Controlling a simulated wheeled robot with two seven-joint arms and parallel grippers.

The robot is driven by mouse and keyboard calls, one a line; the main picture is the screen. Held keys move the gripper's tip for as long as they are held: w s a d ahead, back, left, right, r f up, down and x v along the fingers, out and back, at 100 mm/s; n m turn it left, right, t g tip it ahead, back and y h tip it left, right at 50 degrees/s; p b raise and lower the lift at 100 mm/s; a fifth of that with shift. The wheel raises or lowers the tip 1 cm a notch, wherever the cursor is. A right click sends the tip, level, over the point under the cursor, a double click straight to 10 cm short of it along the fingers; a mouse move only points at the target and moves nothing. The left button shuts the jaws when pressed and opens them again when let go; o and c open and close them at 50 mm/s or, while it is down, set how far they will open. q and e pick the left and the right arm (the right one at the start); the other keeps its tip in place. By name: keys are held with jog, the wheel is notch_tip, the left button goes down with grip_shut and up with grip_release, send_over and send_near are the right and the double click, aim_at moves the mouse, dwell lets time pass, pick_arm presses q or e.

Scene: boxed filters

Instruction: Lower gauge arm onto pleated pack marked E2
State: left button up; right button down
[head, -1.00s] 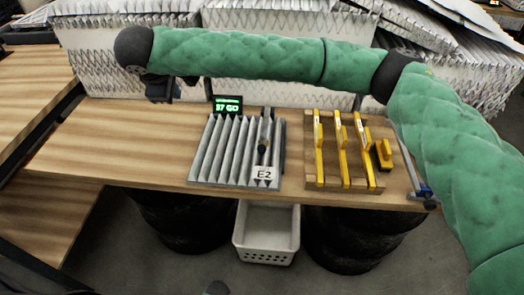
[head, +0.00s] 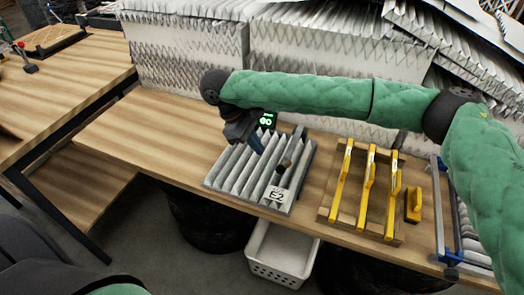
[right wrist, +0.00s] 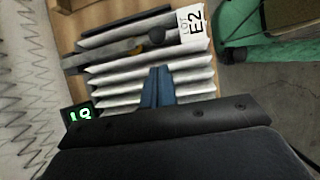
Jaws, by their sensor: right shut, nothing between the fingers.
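The grey pleated pack (head: 228,167) lies on the wooden bench, with a white E2 label (head: 277,194) at its front right corner. It also fills the middle of the right wrist view (right wrist: 195,75). The gauge arm, a narrow bar (right wrist: 112,52) with a black knob (right wrist: 157,36), runs along one side of the pack; its knob (head: 285,163) shows in the head view. I cannot tell whether it touches the pleats. My right gripper (head: 258,146) is shut and empty, its blue fingertips above the pleats, apart from the knob. My left gripper is out of view.
A small green-lit display (head: 267,120) stands behind the pack. A white basket (head: 283,252) sits below the bench edge. The bench left of the pack is clear.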

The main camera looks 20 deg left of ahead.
aim_at(277, 175)
jog(key=p+x, duration=0.2)
jog(key=x, duration=0.5)
jog(key=shift+d+f+p, duration=0.2)
jog(key=shift+p, duration=0.1)
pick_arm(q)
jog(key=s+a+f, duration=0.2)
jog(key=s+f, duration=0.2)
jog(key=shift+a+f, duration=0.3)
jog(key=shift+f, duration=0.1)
pick_arm(e)
jog(key=shift+d+f, duration=0.25)
jog(key=shift+f, duration=0.4)
